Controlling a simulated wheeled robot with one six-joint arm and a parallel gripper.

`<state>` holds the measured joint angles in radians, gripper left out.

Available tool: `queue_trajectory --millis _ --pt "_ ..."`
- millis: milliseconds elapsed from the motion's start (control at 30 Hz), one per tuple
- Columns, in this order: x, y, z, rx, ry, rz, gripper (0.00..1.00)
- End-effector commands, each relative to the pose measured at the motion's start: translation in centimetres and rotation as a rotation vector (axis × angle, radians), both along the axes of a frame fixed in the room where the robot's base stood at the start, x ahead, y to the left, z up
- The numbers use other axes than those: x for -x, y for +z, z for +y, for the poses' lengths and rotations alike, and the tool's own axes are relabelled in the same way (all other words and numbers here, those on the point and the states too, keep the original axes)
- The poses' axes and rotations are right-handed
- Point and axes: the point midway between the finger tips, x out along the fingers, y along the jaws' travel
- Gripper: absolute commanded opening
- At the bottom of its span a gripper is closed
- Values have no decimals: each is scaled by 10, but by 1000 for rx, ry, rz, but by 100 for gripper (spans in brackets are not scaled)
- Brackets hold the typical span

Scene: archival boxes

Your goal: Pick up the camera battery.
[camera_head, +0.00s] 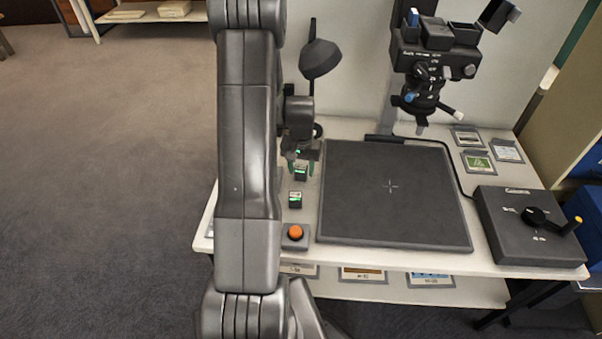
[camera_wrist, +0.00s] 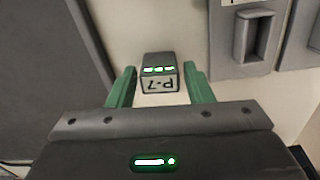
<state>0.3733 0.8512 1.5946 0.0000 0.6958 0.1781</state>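A small dark camera battery (camera_wrist: 159,74) with a row of lit marks and the label "P-7" shows in the wrist view, upside down to the camera. My gripper (camera_wrist: 160,78) has green fingers standing open, one on each side of the battery, with gaps on both sides. In the head view the gripper (camera_head: 302,167) points down over the table left of the dark mat, with a dark block with a green face (camera_head: 301,173) between its fingers. A similar small block (camera_head: 295,199) stands nearer the front. Which block is P-7 I cannot tell for certain.
The dark mat (camera_head: 395,215) fills the middle of the white table. An orange button (camera_head: 295,232) is at the front. A camera on a stand (camera_head: 436,60) and a control box (camera_head: 530,226) are to the right. Grey slotted holders (camera_wrist: 238,42) lie beside the battery in the wrist view.

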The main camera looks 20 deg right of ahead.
Motion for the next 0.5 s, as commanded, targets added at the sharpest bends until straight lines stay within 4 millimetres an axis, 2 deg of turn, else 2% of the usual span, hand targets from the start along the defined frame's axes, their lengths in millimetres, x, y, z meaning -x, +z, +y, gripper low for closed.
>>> queue_trajectory --millis 33,167,500 --pt "0 0 0 0 0 0 36" --pt "0 0 0 0 0 0 11" --pt "0 3 0 1 0 -1 11"
